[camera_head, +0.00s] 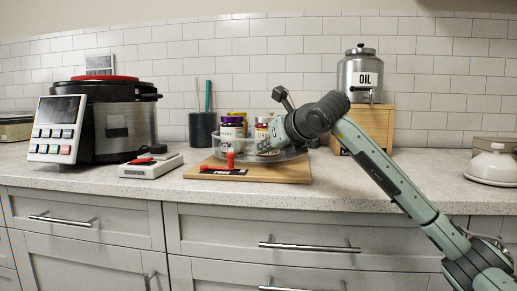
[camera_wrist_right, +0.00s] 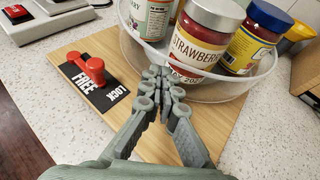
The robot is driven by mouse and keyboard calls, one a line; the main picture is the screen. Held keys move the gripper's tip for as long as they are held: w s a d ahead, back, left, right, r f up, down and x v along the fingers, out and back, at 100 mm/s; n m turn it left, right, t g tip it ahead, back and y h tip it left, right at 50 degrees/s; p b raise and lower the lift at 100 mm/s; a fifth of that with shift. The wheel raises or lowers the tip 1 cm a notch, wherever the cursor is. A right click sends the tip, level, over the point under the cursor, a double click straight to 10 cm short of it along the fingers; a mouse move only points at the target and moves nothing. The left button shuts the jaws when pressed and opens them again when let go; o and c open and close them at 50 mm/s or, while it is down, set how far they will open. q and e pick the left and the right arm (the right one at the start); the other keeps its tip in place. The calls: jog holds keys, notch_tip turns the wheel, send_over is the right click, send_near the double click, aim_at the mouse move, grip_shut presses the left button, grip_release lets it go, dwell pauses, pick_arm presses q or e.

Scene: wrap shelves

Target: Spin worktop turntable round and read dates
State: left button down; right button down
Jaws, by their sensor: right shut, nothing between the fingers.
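The turntable is a clear round tray (camera_head: 291,156) on a wooden board (camera_head: 262,175); its rim also shows in the wrist view (camera_wrist_right: 222,90). It holds several jars. In the wrist view a white-lidded jar (camera_wrist_right: 198,35) reads STRAWBERRY, with a date label partly hidden below, perhaps starting MAY. A blue-lidded jar (camera_wrist_right: 248,45) stands to its right and a green-lettered jar (camera_wrist_right: 148,18) to its left. A red lever (camera_wrist_right: 88,62) sits on a black plate marked FREE and LOCK. My right gripper (camera_wrist_right: 160,76) is shut and empty at the tray's near rim; contact is unclear.
A cooker (camera_head: 110,115) and a switch box (camera_head: 151,165) stand to the left. A dark cup (camera_head: 202,130) is behind the board. An oil canister (camera_head: 360,75) stands on a wooden box (camera_head: 378,122) at the right. The front counter strip is clear.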

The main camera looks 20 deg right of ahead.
jog(key=shift+w+d+r, duration=0.1)
jog(key=shift+d+r, duration=0.05)
jog(key=shift+d, duration=0.05)
jog(key=shift+a, duration=0.1)
jog(key=shift+w+a, duration=0.2)
jog(key=shift+a, duration=0.25)
jog(key=shift+w+a, duration=0.2)
jog(key=shift+a, duration=0.25)
jog(key=shift+s, duration=0.1)
jog(key=shift+s+a, duration=0.35)
jog(key=shift+s, duration=0.1)
jog(key=shift+s+a+b, duration=0.3)
jog(key=shift+s+a, duration=0.05)
jog(key=shift+s, duration=0.2)
jog(key=shift+s+a+b, duration=0.25)
jog(key=shift+s+a, duration=0.05)
jog(key=shift+s, duration=0.2)
jog(key=v, duration=1.2)
